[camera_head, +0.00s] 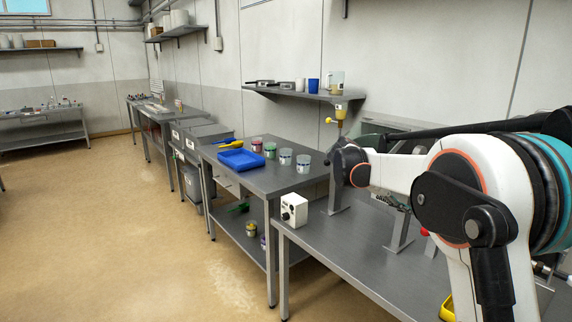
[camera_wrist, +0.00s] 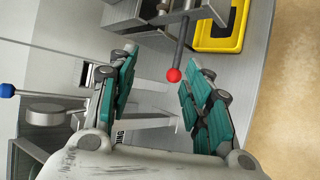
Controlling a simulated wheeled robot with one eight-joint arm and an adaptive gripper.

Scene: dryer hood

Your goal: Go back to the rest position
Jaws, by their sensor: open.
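My gripper (camera_wrist: 155,75) is open in the wrist view, its two teal-padded fingers spread apart with nothing held between them. A red ball knob (camera_wrist: 173,75) on a dark rod shows between the fingers in that picture; I cannot tell its distance from them. A red knob (camera_head: 424,232) also shows beside my arm in the head view. My white arm fills the right of the head view and covers part of the bench; I cannot make out the fingers there. A blue ball knob (camera_wrist: 7,90) is at the left edge of the wrist view.
The steel bench (camera_head: 340,262) carries a white control box (camera_head: 294,209) and metal stands. A yellow tray (camera_wrist: 237,30) lies near its edge. The neighbouring table holds a blue tray (camera_head: 241,160) and several cups. A wall shelf (camera_head: 300,94) is behind. Floor at left is clear.

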